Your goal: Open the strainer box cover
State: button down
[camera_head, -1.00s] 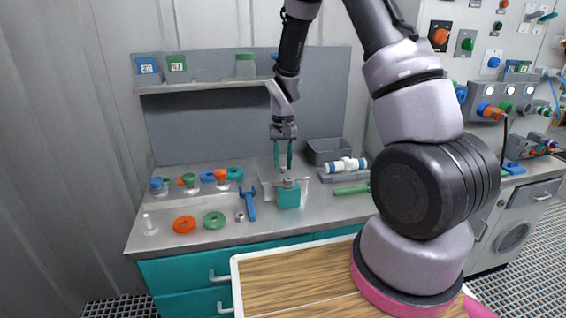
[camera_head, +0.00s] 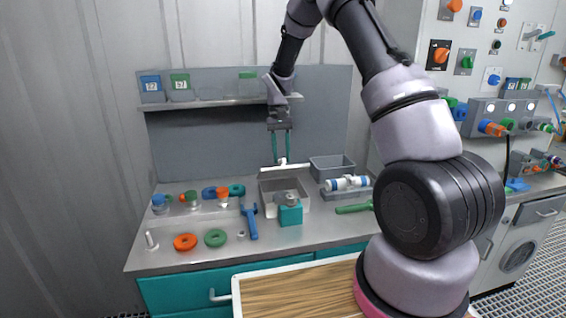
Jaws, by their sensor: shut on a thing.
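The strainer box (camera_head: 263,200) is a light grey open-topped box in the middle of the bench. Its dark interior shows. The cover (camera_head: 300,167) appears as a thin pale bar, nearly edge-on, above the box's back rim. My gripper (camera_head: 281,161) points down with two teal fingers shut on the small pale knob of the cover. Whether the cover's back edge touches the box cannot be told. A teal block (camera_head: 290,215) with a round grey fitting stands at the box's front right and hides part of it.
A grey bin (camera_head: 333,163) and a white-blue cylinder (camera_head: 347,183) stand right of the box. A blue wrench-like tool (camera_head: 249,221), an orange ring (camera_head: 185,242) and a green ring (camera_head: 215,238) lie left. A shelf (camera_head: 215,102) is behind my gripper. The front right of the bench is fairly clear.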

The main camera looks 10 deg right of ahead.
jog(key=shift+w+a+r, duration=0.1)
jog(key=shift+w+r, duration=0.05)
jog(key=shift+w, duration=0.3)
jog(key=shift+w+a+r, duration=0.1)
jog(key=shift+w+r, duration=0.05)
jog(key=shift+w, duration=0.3)
jog(key=c, duration=0.6)
grip_release()
jog(key=v, duration=1)
jog(key=shift+w+r, duration=0.15)
jog(key=shift+r, duration=0.2)
